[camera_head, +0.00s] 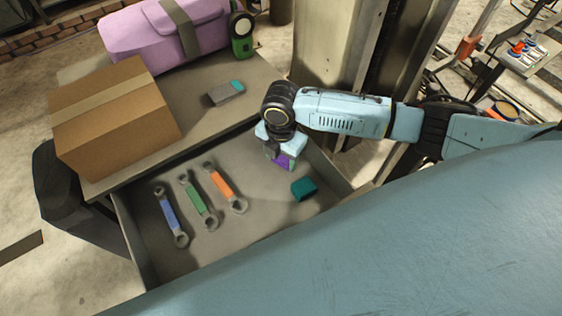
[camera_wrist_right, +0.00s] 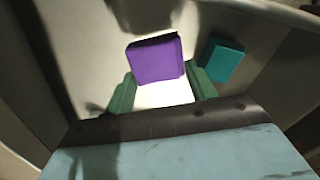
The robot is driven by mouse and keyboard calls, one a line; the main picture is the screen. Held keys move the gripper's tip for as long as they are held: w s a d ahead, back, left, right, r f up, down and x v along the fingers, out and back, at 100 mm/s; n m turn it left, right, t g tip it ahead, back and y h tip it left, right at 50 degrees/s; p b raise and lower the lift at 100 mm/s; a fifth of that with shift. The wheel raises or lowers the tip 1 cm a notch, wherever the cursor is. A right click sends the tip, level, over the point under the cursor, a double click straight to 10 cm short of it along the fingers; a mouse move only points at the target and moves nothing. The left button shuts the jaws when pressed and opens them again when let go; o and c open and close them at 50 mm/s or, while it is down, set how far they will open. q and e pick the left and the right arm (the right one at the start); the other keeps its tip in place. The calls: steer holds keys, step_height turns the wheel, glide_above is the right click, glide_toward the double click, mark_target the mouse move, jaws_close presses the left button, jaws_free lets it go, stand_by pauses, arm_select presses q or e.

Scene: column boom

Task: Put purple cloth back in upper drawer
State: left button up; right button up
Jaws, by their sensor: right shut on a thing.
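The purple cloth (camera_wrist_right: 155,60) is a small folded block between the fingers of my right gripper (camera_wrist_right: 163,88) in the right wrist view. In the head view the purple cloth (camera_head: 284,161) shows just below my right gripper (camera_head: 281,158), which is shut on it. Both are over the back right part of the open drawer (camera_head: 262,215). I cannot tell whether the cloth touches the drawer floor. My left gripper is not in view.
A teal block (camera_head: 304,188) lies in the drawer right of the cloth. Blue (camera_head: 170,216), green (camera_head: 198,202) and orange (camera_head: 225,187) wrenches lie further left. A cardboard box (camera_head: 115,118), a purple bag (camera_head: 165,32) and a small grey-teal item (camera_head: 226,92) sit on top.

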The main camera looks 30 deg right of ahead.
mark_target(281, 159)
steer(key=shift+f, duration=1.45)
steer(key=shift+f, duration=0.1)
steer(key=o, duration=0.9)
step_height(281, 159, up, 12)
steer(key=shift+r+p, duration=0.1)
steer(key=shift+p, duration=0.55)
